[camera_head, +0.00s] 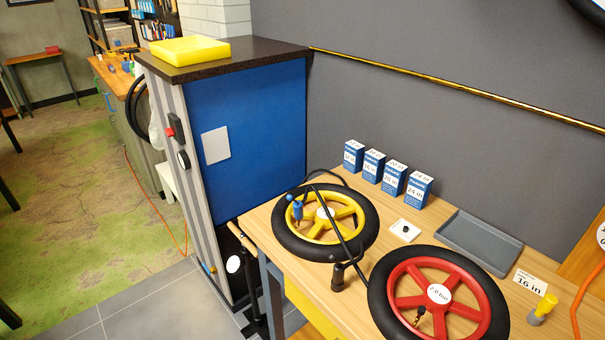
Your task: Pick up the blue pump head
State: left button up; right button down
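A small blue piece that looks like the pump head (297,209) stands at the left inner side of the yellow-spoked wheel (331,241). I cannot tell whether it is on the wheel's valve or only rests there. A black hose (343,238) loops close above it and runs down across the wheel to a dark brown-black fitting (338,279) at the table's front edge. The floor pump (250,281), with a wooden handle, stands in front of the table's left end. Neither of my grippers shows.
A red-spoked wheel (438,299) lies at the front right. Several blue boxes (393,178) stand along the wall, with a white square plate (406,231) and a grey tray (480,240) nearby. A tall blue cabinet (255,120) borders the table's left end.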

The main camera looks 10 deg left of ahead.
aim_at(297, 209)
jog(key=i+j, duration=0.3)
jog(key=i+j+z, duration=0.15)
jog(key=i+j, duration=0.15)
jog(key=j, duration=0.15)
jog(key=i+j, duration=0.3)
jog(key=j+z, duration=0.05)
jog(key=j, duration=0.05)
